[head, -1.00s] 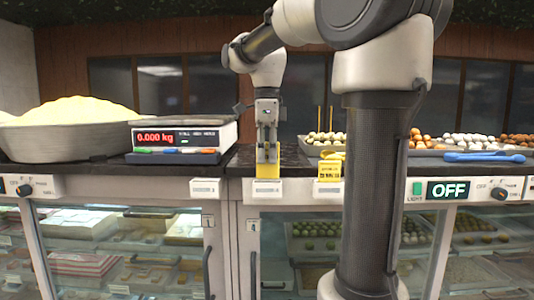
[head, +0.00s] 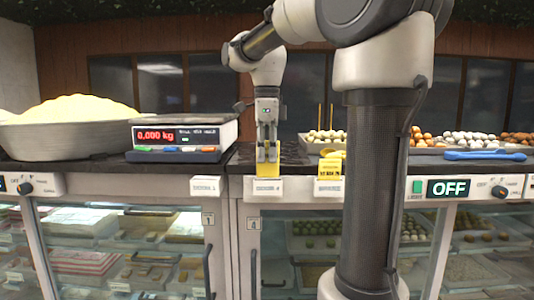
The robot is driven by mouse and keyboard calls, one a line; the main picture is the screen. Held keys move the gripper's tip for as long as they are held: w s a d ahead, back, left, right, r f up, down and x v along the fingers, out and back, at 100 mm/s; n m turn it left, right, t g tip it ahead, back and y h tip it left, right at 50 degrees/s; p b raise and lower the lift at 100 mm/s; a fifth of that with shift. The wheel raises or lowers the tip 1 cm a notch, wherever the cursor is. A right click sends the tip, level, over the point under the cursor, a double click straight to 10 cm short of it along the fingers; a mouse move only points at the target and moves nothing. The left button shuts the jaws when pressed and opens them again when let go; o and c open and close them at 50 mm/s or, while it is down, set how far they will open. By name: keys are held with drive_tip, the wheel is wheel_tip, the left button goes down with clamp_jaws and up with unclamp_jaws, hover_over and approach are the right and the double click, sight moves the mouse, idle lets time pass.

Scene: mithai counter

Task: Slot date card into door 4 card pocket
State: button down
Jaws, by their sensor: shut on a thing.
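My gripper (head: 267,150) points down at the counter's front edge, shut on a yellow card (head: 267,169). The card is upright, its lower end at the top of a white card pocket (head: 267,186) on the front rail, above the door marked 4 (head: 254,223). I cannot tell how deep the card sits in the pocket.
A scale (head: 180,137) reading 0.000 kg and a large bowl (head: 70,134) of yellow food stand on the left. Trays of sweets (head: 475,138) and blue tongs (head: 484,156) lie on the right. Another pocket (head: 205,187) is left of the gripper.

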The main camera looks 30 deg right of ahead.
sight(267, 178)
drive_tip(key=shift+f, duration=2.2)
drive_tip(key=c, duration=1.5)
unclamp_jaws()
drive_tip(key=shift+r, duration=0.1)
drive_tip(key=shift+o, duration=1.3)
drive_tip(key=shift+r, duration=3.4)
